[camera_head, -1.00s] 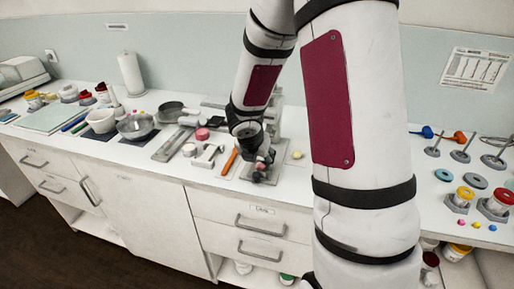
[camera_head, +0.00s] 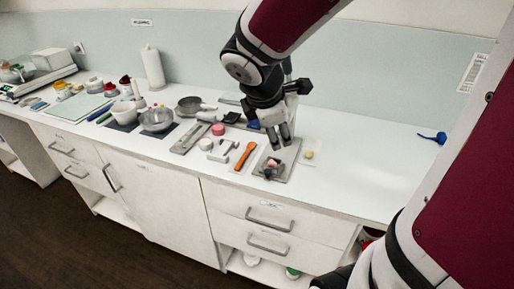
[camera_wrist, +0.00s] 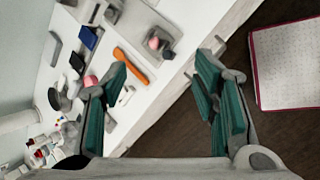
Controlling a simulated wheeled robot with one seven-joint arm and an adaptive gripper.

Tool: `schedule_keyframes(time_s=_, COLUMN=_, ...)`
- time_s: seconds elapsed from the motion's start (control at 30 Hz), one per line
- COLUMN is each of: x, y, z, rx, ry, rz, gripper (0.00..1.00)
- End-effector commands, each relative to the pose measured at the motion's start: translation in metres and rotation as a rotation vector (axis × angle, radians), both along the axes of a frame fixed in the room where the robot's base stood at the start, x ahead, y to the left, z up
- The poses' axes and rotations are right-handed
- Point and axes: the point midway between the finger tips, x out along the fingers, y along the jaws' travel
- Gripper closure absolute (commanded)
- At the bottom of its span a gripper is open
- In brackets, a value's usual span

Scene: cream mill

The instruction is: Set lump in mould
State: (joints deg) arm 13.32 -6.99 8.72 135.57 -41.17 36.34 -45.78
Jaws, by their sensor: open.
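A small pale yellow lump (camera_head: 309,154) lies on a pale square sheet at the right of the tool row in the head view. To its left, a grey plate (camera_head: 288,178) carries a small dark, mould-like piece (camera_head: 271,172) with a pink ball on it. The plate also shows in the wrist view (camera_wrist: 136,27), with the pink ball (camera_wrist: 154,43). Which piece is the task's mould I cannot tell for certain. My gripper (camera_head: 279,138) is above the back of the grey plate, fingers down. Its teal pads stand apart and empty in the wrist view (camera_wrist: 160,78).
An orange-handled tool (camera_head: 246,155) lies left of the plate, near white blocks and a pink round piece (camera_head: 218,130). Bowls, a pan and jars stand further left. The counter right of the yellow lump is clear up to a blue funnel-like tool (camera_head: 433,138).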

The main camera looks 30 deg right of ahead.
Motion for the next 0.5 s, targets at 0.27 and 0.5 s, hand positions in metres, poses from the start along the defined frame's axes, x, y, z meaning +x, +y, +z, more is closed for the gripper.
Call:
schedule_keyframes(time_s=0.27, x=-0.08, y=0.058, z=0.051, rx=0.418, ry=-0.316, rz=-0.595, gripper=0.46)
schedule_keyframes(time_s=0.5, x=-0.129, y=0.106, z=0.067, rx=0.773, ry=-0.404, rz=-0.946, gripper=0.46)
